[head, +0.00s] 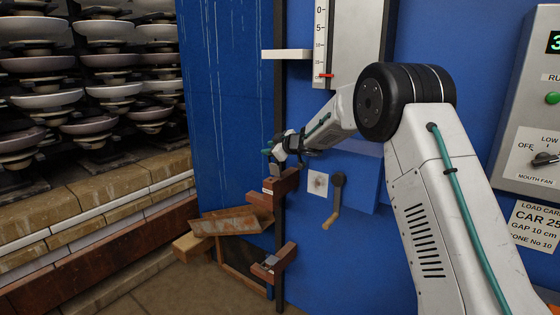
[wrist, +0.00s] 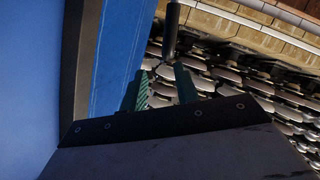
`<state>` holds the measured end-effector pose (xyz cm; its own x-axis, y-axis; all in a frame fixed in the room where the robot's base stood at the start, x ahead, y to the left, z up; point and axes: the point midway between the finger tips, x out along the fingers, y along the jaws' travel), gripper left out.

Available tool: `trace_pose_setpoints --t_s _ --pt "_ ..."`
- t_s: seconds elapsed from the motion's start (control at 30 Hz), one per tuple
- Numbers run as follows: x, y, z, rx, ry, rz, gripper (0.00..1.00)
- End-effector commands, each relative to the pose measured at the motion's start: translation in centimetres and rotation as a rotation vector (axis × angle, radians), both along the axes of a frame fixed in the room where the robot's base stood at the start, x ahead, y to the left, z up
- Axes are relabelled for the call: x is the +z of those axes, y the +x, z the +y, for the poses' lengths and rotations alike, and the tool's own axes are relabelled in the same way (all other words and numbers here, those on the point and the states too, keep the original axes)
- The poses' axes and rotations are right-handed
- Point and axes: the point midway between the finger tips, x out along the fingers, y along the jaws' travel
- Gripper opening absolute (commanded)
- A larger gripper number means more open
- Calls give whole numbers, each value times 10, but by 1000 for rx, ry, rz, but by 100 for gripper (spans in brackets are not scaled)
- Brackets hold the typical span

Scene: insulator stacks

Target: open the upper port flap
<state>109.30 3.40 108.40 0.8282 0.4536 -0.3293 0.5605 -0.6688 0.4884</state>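A reddish-brown upper port block (head: 283,181) sticks out at the left edge of the blue wall in the head view; I take it to hold the upper port flap. A similar lower block (head: 284,257) with a small grey piece sits below it. My gripper (head: 270,153) is just above the upper block, beside the wall's edge. In the wrist view, my gripper (wrist: 163,74) shows two teal fingers spread apart with nothing between them. A dark round rod (wrist: 171,28) ends just beyond the fingertips; whether it touches them I cannot tell. The flap's face is not clearly visible.
A crank handle (head: 335,200) hangs on the blue wall right of the blocks. A white bar (head: 286,54) juts out above. A rusty tray (head: 236,220) lies lower left. Stacked insulators (head: 45,100) on a brick-edged car fill the left. A control panel (head: 535,130) is right.

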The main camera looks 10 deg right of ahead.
Motion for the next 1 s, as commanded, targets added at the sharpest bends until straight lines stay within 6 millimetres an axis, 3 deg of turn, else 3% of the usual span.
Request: trace_pose_setpoints --t_s 0.4,0.6,0.8,1.0 --pt "6 -97 -3 0 2 6 31" --pt "9 -135 -4 0 2 6 31" --pt "10 -153 -5 -1 2 6 31" --pt "11 -156 -5 0 2 6 31"
